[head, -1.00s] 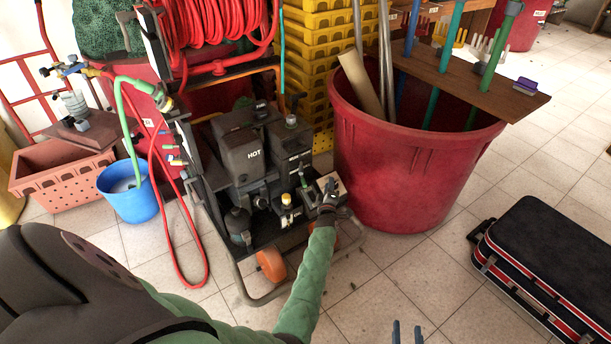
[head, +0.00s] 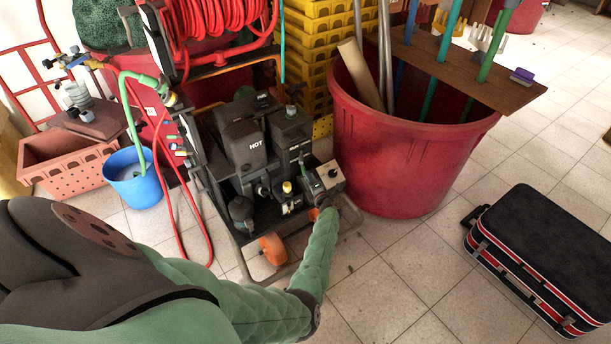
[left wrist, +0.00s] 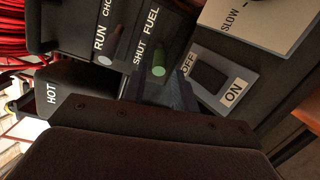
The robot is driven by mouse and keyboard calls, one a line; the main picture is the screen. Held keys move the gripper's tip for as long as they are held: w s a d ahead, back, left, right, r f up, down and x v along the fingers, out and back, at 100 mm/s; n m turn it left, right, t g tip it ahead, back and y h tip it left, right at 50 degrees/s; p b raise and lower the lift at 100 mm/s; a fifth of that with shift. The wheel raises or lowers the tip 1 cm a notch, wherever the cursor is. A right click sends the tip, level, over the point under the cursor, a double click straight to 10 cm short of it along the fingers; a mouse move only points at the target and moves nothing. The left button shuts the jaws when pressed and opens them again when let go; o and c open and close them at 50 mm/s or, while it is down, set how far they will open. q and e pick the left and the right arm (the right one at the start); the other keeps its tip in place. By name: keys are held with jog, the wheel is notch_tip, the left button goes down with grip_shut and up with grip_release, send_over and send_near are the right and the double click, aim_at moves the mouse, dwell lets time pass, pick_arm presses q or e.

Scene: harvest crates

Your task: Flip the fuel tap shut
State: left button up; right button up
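In the head view the tap is too small to make out. My left arm reaches to the machine's front right corner. The left gripper (head: 320,211) is there, mostly hidden by my own forearm. My right gripper is out of view.
Beside the tap are a pale choke knob (left wrist: 105,61), an OFF/ON rocker switch (left wrist: 208,78) and a SLOW plate (left wrist: 256,22). A red bin (head: 405,160) stands close right of the machine. A blue bucket (head: 136,187) is left; a black case (head: 545,245) lies right.

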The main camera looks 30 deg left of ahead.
aim_at(303, 169)
pick_arm(q)
jog(key=b+x, duration=0.1)
jog(key=x, duration=0.2)
jog(key=shift+w+a+f, duration=0.15)
jog(key=shift+w+a, duration=0.05)
jog(key=shift+a, duration=0.1)
jog(key=shift+w+a, duration=0.15)
jog(key=shift+a, duration=0.05)
grip_shut()
jog(key=shift+s+a+m+t+h, duration=0.25)
jog(key=shift+m+t+h, duration=0.05)
jog(key=shift+t, duration=0.1)
jog(key=shift+m+t+h, duration=0.4)
jog(key=shift+t, duration=0.1)
